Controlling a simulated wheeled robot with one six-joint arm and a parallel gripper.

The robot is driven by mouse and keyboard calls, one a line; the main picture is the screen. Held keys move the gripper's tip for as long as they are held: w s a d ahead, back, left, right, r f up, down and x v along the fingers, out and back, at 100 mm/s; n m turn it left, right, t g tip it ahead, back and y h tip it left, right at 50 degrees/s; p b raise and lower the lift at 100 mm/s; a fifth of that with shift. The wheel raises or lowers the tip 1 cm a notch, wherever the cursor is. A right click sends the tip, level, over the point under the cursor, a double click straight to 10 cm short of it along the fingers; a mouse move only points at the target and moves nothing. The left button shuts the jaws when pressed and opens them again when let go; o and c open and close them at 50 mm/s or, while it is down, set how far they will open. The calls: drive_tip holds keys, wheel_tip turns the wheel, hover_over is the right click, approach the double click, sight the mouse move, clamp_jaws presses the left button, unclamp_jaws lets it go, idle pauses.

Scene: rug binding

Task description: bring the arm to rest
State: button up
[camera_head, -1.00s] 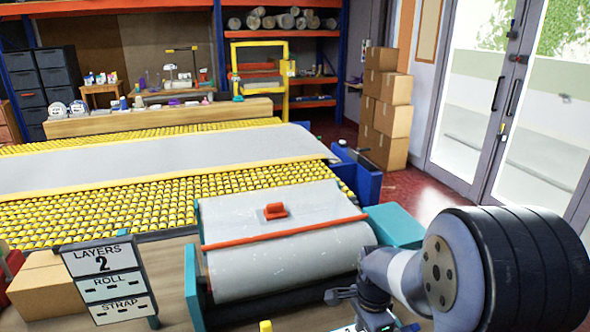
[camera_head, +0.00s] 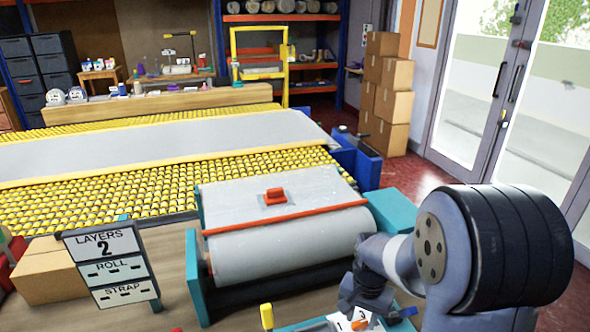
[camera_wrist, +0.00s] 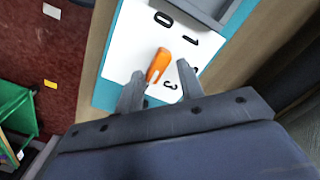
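My gripper (camera_wrist: 160,88) is open, with its two dark fingers spread in the wrist view. A white dial plate (camera_wrist: 120,62) on a blue panel (camera_wrist: 107,92) lies beyond the fingers and carries the numerals 0, 1 and 3. An orange pointer knob (camera_wrist: 158,65) on the plate shows between the fingertips, with a gap on the right side. Whether a finger touches the knob is unclear. In the head view my gripper (camera_head: 365,300) hangs low in front of the roll, just above the dial plate (camera_head: 352,321); its fingers are hard to make out there.
A grey roll (camera_head: 285,245) in a teal frame (camera_head: 193,275) stands left of my gripper. A "LAYERS 2" sign (camera_head: 108,265) stands at lower left. A yellow roller conveyor (camera_head: 100,205) lies behind. Stacked boxes (camera_head: 390,100) and glass doors (camera_head: 485,85) are at the back right.

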drive_tip(key=n, duration=0.5)
drive_tip(key=shift+a+n, duration=0.15)
drive_tip(key=shift+n, duration=0.25)
drive_tip(key=n, duration=0.5)
drive_tip(key=shift+a, duration=0.2)
